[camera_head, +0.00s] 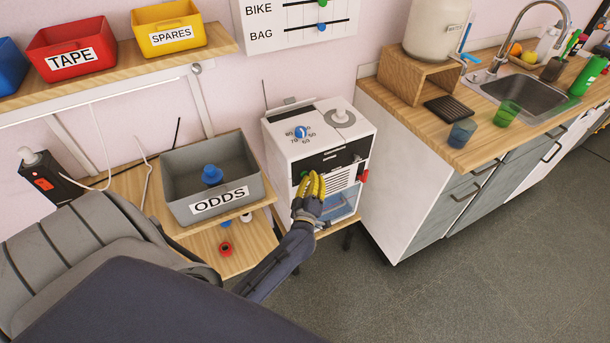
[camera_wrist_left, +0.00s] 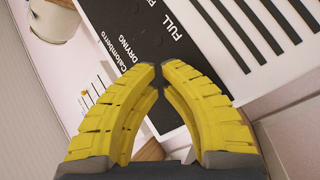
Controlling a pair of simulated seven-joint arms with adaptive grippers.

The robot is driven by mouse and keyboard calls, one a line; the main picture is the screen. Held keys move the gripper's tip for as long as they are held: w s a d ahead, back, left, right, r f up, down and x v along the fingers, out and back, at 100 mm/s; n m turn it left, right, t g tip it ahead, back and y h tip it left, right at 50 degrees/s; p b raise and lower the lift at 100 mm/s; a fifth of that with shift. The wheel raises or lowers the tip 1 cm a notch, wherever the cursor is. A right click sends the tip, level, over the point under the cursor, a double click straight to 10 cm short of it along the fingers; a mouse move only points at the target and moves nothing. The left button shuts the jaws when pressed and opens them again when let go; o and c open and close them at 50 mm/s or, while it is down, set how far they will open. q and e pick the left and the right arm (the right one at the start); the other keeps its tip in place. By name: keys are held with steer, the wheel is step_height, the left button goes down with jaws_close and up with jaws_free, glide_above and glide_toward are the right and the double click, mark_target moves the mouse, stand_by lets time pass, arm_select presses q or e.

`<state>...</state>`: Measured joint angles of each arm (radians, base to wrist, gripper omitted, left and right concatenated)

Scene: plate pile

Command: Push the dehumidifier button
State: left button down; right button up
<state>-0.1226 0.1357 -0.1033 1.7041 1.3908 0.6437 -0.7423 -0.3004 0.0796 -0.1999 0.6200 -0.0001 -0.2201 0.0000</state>
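The dehumidifier (camera_head: 298,150) is a white box with a blue dial, a grey round knob on top, a black front panel, a slatted vent and a bluish tank low in front. A small green part shows at the panel's left and a red part (camera_head: 364,176) on its right edge; I cannot tell which is the button. My left gripper (camera_head: 316,180) has yellow fingers and is in front of the panel. In the left wrist view its fingertips (camera_wrist_left: 160,72) nearly meet with nothing between them, before the black panel (camera_wrist_left: 140,35) lettered FULL and DRYING. My right gripper is not in view.
A grey ODDS bin (camera_head: 245,186) holding a blue object stands on a wooden table left of the dehumidifier. A counter with a sink (camera_head: 520,97) and cups is to the right. TAPE (camera_head: 70,48) and SPARES (camera_head: 168,28) bins sit on a shelf above.

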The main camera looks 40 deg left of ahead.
arm_select(q)
steer(key=shift+a, duration=0.1)
stand_by(0.3)
steer(key=shift+s+d, duration=0.25)
steer(key=shift+d, duration=0.25)
stand_by(0.3)
steer(key=s+d, duration=0.2)
steer(key=d, duration=0.3)
steer(key=shift+s+d, duration=0.15)
steer(key=shift+s, duration=0.25)
steer(key=shift+d, duration=0.1)
stand_by(0.4)
